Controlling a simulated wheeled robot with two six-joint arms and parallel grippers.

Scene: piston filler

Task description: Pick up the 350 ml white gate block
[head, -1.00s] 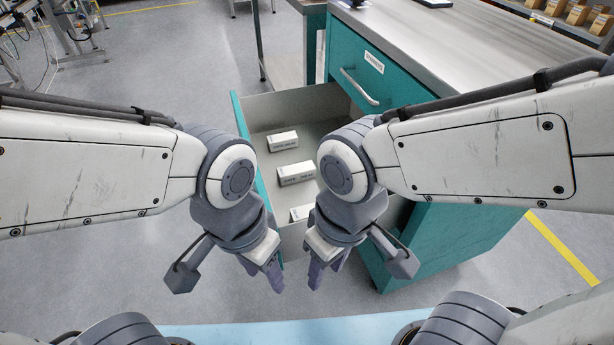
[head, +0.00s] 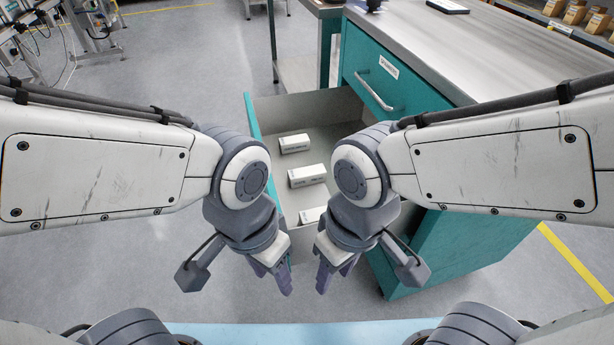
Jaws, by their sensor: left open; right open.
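Three white blocks lie in the open drawer (head: 270,112) of a teal cabinet: a far block (head: 294,143), a middle block (head: 307,176) and a near block (head: 311,215) partly hidden by my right gripper. Each has small dark print that is too small to read, so I cannot tell which is the 350 ml one. My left gripper (head: 284,287) is open and empty, pointing down, in front of the drawer. My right gripper (head: 324,287) is open and empty, close beside it to the right, also in front of the blocks.
The teal cabinet (head: 455,245) has a grey worktop (head: 450,50) and a shut upper drawer with a handle (head: 374,90). The drawer's teal front (head: 253,120) stands up at its left. Grey floor (head: 180,80) is free to the left. Shelves with boxes (head: 575,14) are at the far right.

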